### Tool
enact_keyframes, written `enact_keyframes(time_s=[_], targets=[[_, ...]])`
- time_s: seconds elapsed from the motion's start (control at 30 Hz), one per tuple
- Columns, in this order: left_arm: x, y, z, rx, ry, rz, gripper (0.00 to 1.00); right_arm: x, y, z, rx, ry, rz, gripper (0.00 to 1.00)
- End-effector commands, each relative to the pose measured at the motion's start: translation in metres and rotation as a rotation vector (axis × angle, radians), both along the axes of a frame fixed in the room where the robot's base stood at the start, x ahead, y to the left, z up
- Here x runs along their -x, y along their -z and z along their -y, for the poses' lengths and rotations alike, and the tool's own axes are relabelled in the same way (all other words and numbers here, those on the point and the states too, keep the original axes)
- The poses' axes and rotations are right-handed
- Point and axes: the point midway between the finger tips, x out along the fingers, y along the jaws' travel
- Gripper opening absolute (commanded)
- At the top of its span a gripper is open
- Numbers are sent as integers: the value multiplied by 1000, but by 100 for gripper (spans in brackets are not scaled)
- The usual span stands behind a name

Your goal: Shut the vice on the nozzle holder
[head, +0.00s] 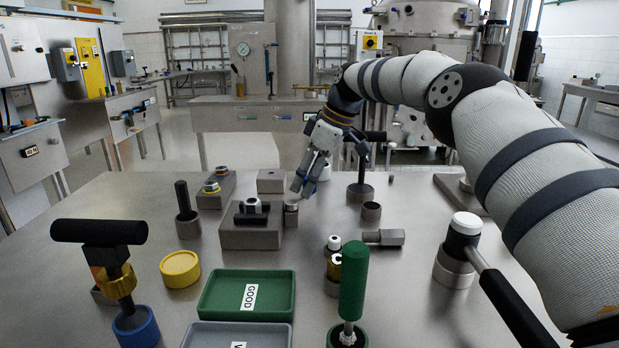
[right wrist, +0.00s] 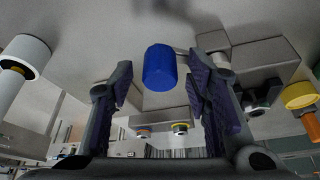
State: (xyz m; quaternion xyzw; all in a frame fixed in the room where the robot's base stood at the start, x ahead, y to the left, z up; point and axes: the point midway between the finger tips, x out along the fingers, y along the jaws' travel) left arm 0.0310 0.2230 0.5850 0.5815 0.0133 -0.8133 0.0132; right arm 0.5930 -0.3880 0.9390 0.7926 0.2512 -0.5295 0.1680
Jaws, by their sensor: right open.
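The vice looks to be the grey block (head: 250,238) left of centre in the head view, also in the right wrist view (right wrist: 262,62). A small part with a pale metal top (head: 253,204), likely the nozzle holder, sits between dark jaw pieces on it. A short grey cylinder (head: 291,213) is at its right side. My right gripper (head: 303,186) is open just above and beside that cylinder. In the right wrist view, a blue cylinder (right wrist: 160,68) lies between the open fingers, with gaps to both. I cannot pick it out in the head view. My left gripper is out of view.
A block with two nuts (head: 215,190) and a black-handled tool (head: 187,212) stand left of the vice. A yellow dish (head: 180,268), a green GOOD tray (head: 205,305) and a green-handled tool (head: 353,280) are nearer. A white-topped post (head: 461,240) stands right.

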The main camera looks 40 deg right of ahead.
Motion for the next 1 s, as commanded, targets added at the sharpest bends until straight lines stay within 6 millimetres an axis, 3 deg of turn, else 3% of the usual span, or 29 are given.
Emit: enact_keyframes(time_s=[0.17,0.4,0.5,0.7,1.0], targets=[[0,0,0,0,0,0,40,5,-20,5,1,1,4,44],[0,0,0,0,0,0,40,26,-80,19,2,2,5,44],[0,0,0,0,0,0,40,32,-97,24,2,2,4,44],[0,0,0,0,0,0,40,37,-111,26,0,0,0,44],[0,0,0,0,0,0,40,38,-111,26,0,-1,0,44]])
